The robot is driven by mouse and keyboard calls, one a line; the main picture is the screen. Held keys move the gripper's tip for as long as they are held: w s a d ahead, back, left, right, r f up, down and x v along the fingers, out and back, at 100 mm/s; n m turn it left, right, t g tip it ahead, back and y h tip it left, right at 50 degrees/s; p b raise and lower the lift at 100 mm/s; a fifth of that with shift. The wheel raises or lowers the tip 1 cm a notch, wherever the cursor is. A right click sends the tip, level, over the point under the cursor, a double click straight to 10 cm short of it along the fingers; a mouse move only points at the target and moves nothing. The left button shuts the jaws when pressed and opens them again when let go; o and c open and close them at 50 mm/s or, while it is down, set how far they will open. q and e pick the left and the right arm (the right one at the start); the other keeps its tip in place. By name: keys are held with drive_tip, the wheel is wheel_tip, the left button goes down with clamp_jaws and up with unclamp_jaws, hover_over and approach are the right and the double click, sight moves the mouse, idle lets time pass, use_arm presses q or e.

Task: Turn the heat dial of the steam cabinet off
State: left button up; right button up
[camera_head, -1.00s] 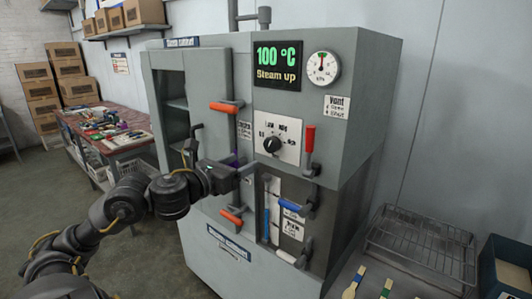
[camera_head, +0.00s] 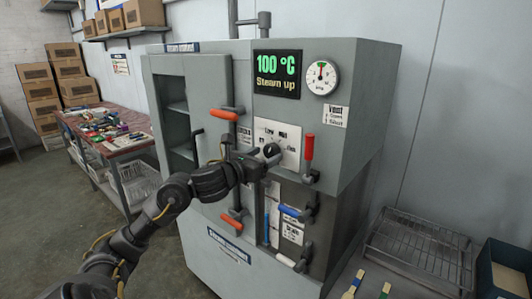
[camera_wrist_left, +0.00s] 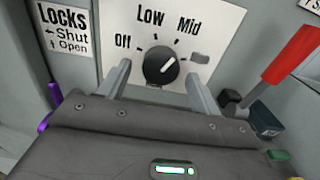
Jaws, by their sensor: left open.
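The steam cabinet (camera_head: 345,110) stands ahead with its display (camera_head: 277,74) reading 100 °C, "Steam up". The heat dial is a round black knob (camera_head: 272,150) on a white plate. In the left wrist view the knob (camera_wrist_left: 160,66) has a white mark pointing up and right, away from "Off"; "Low" and "Mid" are printed above. My left gripper (camera_head: 264,160) is at the dial. In the wrist view its fingers (camera_wrist_left: 156,76) are open, one on each side of the knob's lower part, with a gap to each side. Contact is not visible. My right gripper is not in view.
A red lever (camera_head: 309,147) is close to the right of the dial. Orange handles (camera_head: 226,112), a blue handle (camera_head: 290,211) and a white handle (camera_head: 286,260) stick out of the cabinet front. A wire rack (camera_head: 420,245) is at right.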

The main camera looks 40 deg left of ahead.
use_arm(q)
drive_tip(key=shift+w, duration=0.5)
drive_tip(key=c, duration=1)
drive_tip(key=shift+o, duration=0.2)
